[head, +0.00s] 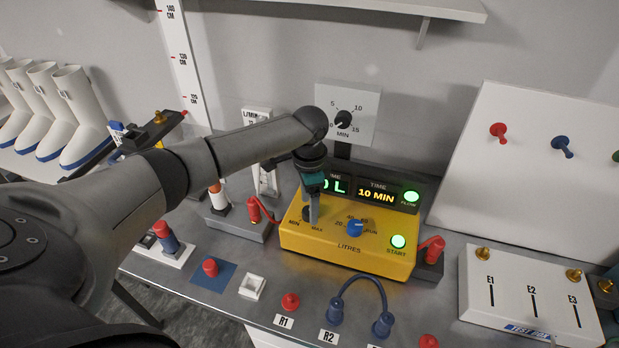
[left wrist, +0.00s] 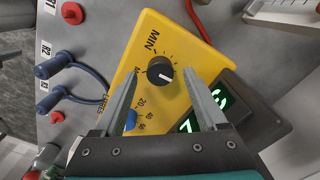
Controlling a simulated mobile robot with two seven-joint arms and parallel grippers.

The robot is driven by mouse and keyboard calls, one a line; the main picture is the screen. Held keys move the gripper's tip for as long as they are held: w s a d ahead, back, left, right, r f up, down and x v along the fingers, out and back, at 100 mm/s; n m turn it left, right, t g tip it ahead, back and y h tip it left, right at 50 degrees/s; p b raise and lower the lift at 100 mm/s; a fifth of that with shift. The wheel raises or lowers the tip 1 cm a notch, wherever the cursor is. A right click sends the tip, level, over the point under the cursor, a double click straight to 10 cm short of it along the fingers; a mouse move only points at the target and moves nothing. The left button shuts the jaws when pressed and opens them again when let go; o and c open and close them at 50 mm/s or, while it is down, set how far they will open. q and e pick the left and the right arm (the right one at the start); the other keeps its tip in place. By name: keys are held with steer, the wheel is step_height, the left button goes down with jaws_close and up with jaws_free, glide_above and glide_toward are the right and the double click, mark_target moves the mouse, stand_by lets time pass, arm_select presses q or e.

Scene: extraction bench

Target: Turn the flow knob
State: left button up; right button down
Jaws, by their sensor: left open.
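The flow knob, black with a white pointer line, sits between MIN and MAX marks on the yellow control box (head: 350,262). In the left wrist view the knob (left wrist: 160,71) appears between the tips of my left gripper (left wrist: 161,78), one finger on each side. That gripper is open; I cannot tell whether either finger touches the knob. In the head view my left gripper (head: 313,207) points down over the box's left side and partly hides the knob. My right gripper is not in view.
A blue LITRES knob (head: 355,229) and a green START button (head: 398,241) are on the same box. The dark display (head: 340,184) stands behind. Blue hoses (head: 360,279) lie in front, a white E1–E3 panel (head: 520,290) at right.

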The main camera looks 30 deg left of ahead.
arm_select(q)
step_height(320, 180, up, 14)
stand_by(0.3)
stand_by(0.4)
